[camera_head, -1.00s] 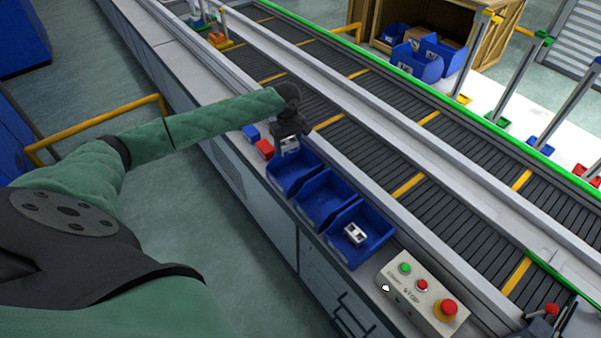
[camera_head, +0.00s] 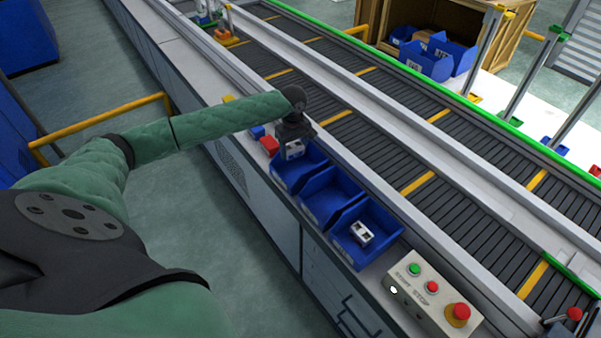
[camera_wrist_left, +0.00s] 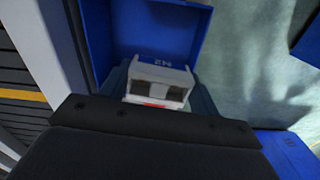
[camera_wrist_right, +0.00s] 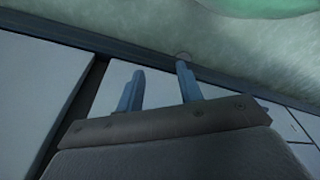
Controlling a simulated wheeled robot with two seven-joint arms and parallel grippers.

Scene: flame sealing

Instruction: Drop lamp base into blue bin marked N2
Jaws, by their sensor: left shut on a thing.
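My left gripper (camera_head: 294,138) is shut on the lamp base (camera_head: 294,149), a small pale block with dark openings. It holds the block over the back of the farthest of three blue bins (camera_head: 302,184). In the left wrist view the lamp base (camera_wrist_left: 159,86) shows in front of the blue bin wall (camera_wrist_left: 172,28). An upside-down N2 marking shows there; I cannot tell whether it is on the block or the bin. My right gripper (camera_wrist_right: 158,84) is open and empty beside pale cabinet fronts, above the floor.
A middle bin (camera_head: 330,198) looks empty. The nearest bin (camera_head: 350,252) holds a similar pale block (camera_head: 361,232). A button box (camera_head: 432,296) stands right, and a conveyor (camera_head: 375,147) runs behind.

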